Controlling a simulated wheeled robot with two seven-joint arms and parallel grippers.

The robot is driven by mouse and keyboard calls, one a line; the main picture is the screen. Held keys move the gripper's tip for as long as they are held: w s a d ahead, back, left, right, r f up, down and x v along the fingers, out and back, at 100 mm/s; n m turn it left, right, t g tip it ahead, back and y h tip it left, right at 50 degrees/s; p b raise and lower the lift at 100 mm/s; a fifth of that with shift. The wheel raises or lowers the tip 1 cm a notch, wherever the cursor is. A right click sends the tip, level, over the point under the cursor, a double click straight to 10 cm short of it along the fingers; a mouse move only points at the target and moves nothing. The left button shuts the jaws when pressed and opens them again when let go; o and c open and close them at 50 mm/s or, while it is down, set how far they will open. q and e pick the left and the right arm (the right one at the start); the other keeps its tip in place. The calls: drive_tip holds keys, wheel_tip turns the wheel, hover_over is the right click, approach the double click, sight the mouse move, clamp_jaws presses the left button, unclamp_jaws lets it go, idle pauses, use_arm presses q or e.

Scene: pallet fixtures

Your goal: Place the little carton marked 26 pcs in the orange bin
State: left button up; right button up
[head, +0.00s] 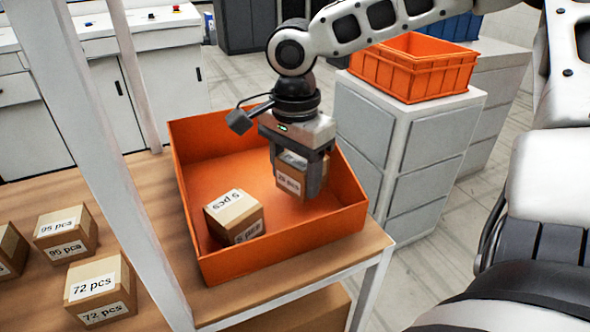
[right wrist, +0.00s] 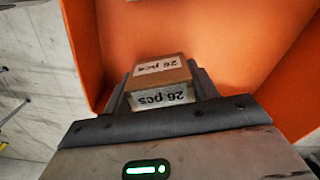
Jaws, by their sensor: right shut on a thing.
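The little carton marked 26 pcs (right wrist: 160,80) is between the fingers of my right gripper (head: 300,185). The gripper is shut on it. In the head view the carton (head: 289,176) is partly hidden by the fingers, and its label is hard to read there. The gripper and carton are over the inside of the orange bin (head: 215,263), toward its right side. I cannot tell whether the carton touches the bin floor. The bin also shows behind the carton in the right wrist view (right wrist: 225,45). My left gripper is not in view.
Another carton (head: 234,215), its label partly readable, sits tilted in the bin left of the gripper. Cartons marked 95 pcs (head: 67,233) and 72 pcs (head: 100,290) stand on the wooden table (head: 150,185). A white post (head: 118,150) rises left of the bin. Another orange crate (head: 415,68) stands on cabinets behind.

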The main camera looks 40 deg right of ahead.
sight(295, 162)
drive_tip(key=shift+f, duration=0.6)
drive_tip(key=o, duration=1.1)
drive_tip(key=shift+r, duration=0.1)
wheel_tip(295, 162, up, 13)
drive_tip(key=shift+r+p, duration=0.1)
drive_tip(key=shift+p, duration=0.2)
